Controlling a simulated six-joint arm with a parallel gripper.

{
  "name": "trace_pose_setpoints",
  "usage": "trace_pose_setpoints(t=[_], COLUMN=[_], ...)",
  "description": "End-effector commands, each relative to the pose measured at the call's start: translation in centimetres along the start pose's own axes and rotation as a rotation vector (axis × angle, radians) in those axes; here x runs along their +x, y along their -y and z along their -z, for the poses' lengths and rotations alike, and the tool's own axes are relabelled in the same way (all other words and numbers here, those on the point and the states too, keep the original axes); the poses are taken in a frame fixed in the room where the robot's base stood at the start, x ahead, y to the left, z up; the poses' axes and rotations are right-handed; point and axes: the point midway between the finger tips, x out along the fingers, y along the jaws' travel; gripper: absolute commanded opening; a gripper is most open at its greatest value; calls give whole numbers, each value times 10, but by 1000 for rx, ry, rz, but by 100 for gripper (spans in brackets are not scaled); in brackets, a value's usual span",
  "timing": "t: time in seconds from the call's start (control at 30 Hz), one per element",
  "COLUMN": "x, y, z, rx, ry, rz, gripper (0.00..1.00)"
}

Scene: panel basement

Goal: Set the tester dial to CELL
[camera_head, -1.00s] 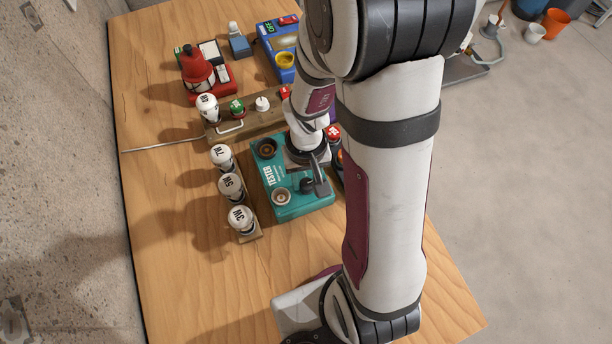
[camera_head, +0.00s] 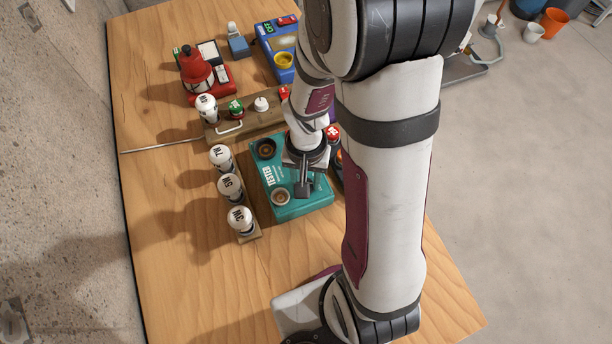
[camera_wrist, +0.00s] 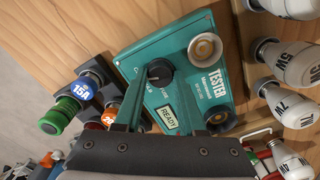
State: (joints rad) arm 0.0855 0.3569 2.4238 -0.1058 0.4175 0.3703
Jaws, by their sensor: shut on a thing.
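The teal tester (camera_head: 310,207) lies on the wooden table below my gripper. In the wrist view the tester (camera_wrist: 150,50) shows two round sockets, a small READY window and a black dial (camera_wrist: 159,71). My gripper (camera_wrist: 146,84) reaches over the tester's face and is shut on the dial. In the head view my gripper (camera_head: 302,190) covers the dial. The printed words around the dial are partly hidden by the fingers and too small to read surely, so I cannot tell which one the dial points to.
A wooden holder with several white bulbs (camera_head: 231,188) stands left of the tester. A wooden strip (camera_head: 245,121) with a handle and knobs lies behind it. A red device (camera_head: 207,82) and a blue device (camera_head: 283,60) stand farther back. The table's near left is clear.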

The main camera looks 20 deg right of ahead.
Motion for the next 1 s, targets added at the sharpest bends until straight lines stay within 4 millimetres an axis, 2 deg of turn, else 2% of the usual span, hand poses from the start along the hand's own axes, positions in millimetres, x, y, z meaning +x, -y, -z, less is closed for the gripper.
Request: trace_pose_setpoints(t=[0.2,0.23,0.37,0.4,0.67,0.77,0.87,1.0], x=[0,0,0,0,-1,-9,-29,-75], y=[0,0,0,0,0,0,1,1], z=[0,0,0,0,0,1,1,2], rx=[2,2,1,1,0,0,0,0], ry=[0,0,0,0,0,-3,-7,-10], rz=[1,0,0,0,0,2,4,5], gripper=[0,43,66,69,69,69,69,69])
